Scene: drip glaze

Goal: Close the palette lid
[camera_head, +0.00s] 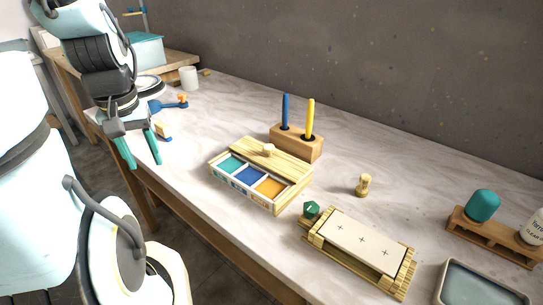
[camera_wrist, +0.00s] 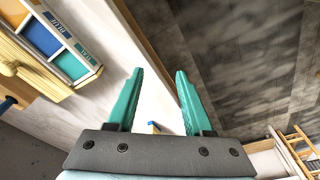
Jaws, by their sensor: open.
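The palette is a wooden box (camera_head: 275,208) in the middle of the table, with teal, blue and orange compartments showing along its front. Its wooden lid (camera_head: 289,159) with a pale round knob (camera_head: 268,149) lies over the back part, leaving the colours uncovered. In the wrist view the box (camera_wrist: 88,78) is at the upper left, and the knob (camera_wrist: 9,68) shows at the left edge. My gripper (camera_head: 140,150) is open and empty, left of the palette near the table's front edge. Its two teal fingers (camera_wrist: 154,80) are spread apart and touch nothing.
A wooden block (camera_head: 297,142) with a blue and a yellow tool stands behind the palette. A wooden frame with a pale marked plate (camera_head: 358,240), a green die-like piece (camera_head: 311,209) and a small wooden peg (camera_head: 363,185) are to the right. Bare table lies between gripper and palette.

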